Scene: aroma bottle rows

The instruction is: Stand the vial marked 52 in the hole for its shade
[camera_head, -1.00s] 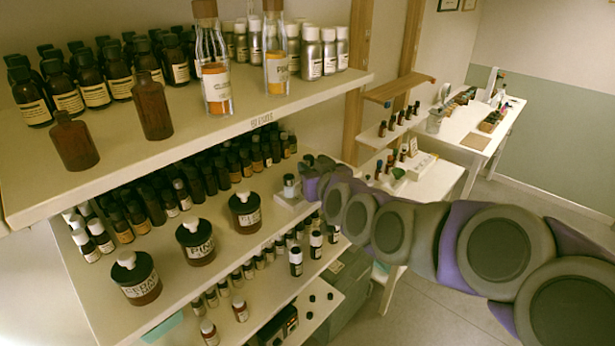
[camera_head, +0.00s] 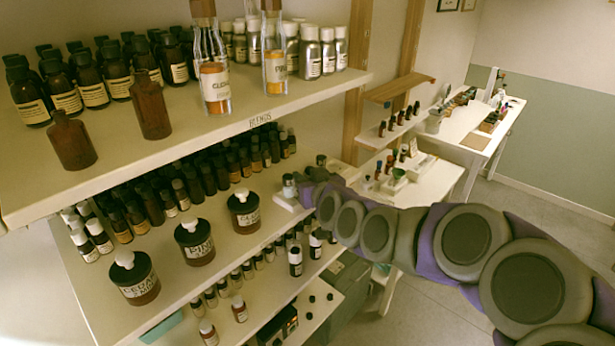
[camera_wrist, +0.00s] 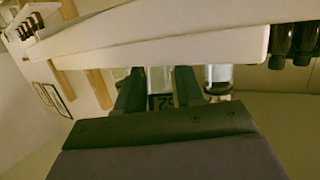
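The wrist view looks upside down. My gripper (camera_wrist: 160,92) has its two dark fingers on either side of a vial with a dark label reading 52 (camera_wrist: 161,101), close against it. The vial's lower end is hidden by a pale slab-like edge (camera_wrist: 150,50). A clear vial with a pale label (camera_wrist: 218,77) is beside the fingers. In the head view my gripper (camera_head: 308,188) is at the right end of the middle shelf, beside a small white block (camera_head: 291,203) with a dark-capped vial (camera_head: 289,184) on it. No hole is visible.
Labelled, white-stoppered jars (camera_head: 195,242) and rows of dark bottles fill the middle shelf (camera_head: 240,262). The upper shelf (camera_head: 180,148) overhangs it with more bottles. A white table (camera_head: 432,182) with small bottles stands behind my arm.

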